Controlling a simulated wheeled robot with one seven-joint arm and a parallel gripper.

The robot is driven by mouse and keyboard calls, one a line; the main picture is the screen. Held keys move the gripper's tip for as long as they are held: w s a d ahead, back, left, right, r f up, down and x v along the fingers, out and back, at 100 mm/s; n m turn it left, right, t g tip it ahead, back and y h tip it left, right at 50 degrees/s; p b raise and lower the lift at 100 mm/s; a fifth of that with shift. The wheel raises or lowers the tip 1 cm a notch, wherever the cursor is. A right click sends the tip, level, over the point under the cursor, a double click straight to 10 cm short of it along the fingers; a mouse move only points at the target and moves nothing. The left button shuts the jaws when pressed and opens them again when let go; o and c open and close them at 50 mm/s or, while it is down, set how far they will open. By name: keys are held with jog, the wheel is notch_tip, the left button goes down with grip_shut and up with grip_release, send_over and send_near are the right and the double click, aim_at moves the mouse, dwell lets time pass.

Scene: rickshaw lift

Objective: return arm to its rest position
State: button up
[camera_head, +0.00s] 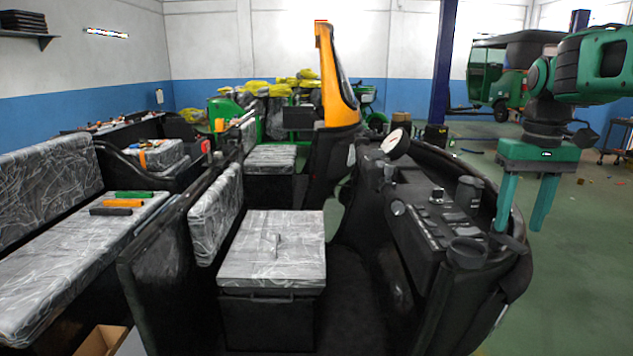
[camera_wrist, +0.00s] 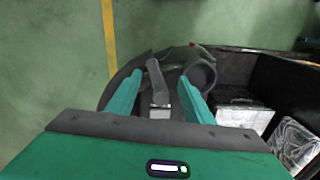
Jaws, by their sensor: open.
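My gripper (camera_head: 519,228) hangs fingers down at the right, by the right end of the black rickshaw dashboard (camera_head: 420,225). Its two teal fingers are spread apart. In the wrist view, my gripper (camera_wrist: 160,77) is open, and a dark stalk (camera_wrist: 155,72) with a grey base shows between the fingers. I cannot tell whether the fingers touch it. My arm (camera_head: 590,70) is green and black and enters from the upper right.
A driver seat (camera_head: 270,250) wrapped in plastic is left of the dashboard. A long wrapped bench (camera_head: 80,240) with several tools is at the left. An orange post (camera_head: 335,80) rises behind the dashboard.

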jog(key=s+f+m, duration=0.1)
jog(key=s+f, duration=0.4)
jog(key=s, duration=0.3)
jog(key=s+d+f+m, duration=0.1)
jog(key=s+f+m, duration=0.1)
jog(key=s+f, duration=0.3)
jog(key=s+f+m, duration=0.2)
jog(key=s+f, duration=0.4)
jog(key=s, duration=0.6)
jog(key=shift+d, duration=0.25)
jog(key=shift+f, duration=0.1)
